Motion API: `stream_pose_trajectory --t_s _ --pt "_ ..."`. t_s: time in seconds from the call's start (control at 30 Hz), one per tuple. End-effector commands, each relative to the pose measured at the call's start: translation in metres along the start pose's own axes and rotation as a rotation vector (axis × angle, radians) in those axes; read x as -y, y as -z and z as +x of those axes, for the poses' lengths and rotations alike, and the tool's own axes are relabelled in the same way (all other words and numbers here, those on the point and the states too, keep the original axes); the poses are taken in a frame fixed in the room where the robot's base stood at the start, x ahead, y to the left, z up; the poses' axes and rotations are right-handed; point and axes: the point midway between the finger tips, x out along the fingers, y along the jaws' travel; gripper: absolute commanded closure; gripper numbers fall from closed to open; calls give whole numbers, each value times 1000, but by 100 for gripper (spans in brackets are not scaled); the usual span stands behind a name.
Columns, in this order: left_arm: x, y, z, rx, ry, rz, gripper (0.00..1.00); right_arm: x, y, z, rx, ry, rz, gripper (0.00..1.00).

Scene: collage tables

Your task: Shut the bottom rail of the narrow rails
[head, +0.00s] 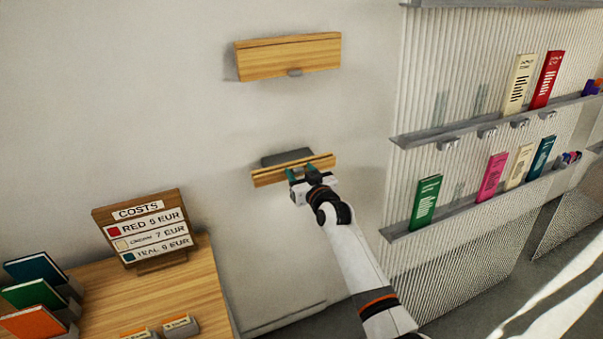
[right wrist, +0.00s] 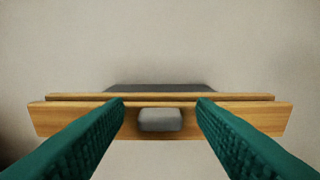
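Two narrow wooden rails are on the pale wall in the head view. The top rail (head: 288,57) shows a flat wooden front with a small grey handle under its lower edge. The bottom rail (head: 270,177) stands out from the wall, with a dark grey part showing behind its front. It also shows in the right wrist view (right wrist: 75,116), with its grey handle (right wrist: 160,120) in the middle. My right gripper (head: 303,175) is at the bottom rail's front; its teal fingers (right wrist: 160,103) are apart on either side of the handle, with gaps between. My left gripper is out of view.
A wooden table (head: 185,285) at the lower left holds a costs sign (head: 145,232), books and small card holders. Ledges with upright books (head: 425,202) run along the ribbed panel at the right. The wall around the rails is bare.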

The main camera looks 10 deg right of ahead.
Motion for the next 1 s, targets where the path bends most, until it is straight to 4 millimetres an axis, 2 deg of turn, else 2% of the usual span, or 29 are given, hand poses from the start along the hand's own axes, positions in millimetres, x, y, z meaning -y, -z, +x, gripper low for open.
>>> stream_pose_trajectory --t_s 0.17,0.33,0.8,1.0 --pt "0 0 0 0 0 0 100 0 1 -1 -1 0 0 49" --pt "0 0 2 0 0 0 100 0 2 -13 -1 0 1 49" --pt "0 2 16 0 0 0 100 0 3 -93 0 1 -1 49" --pt "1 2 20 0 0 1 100 0 2 -114 -1 1 0 49"
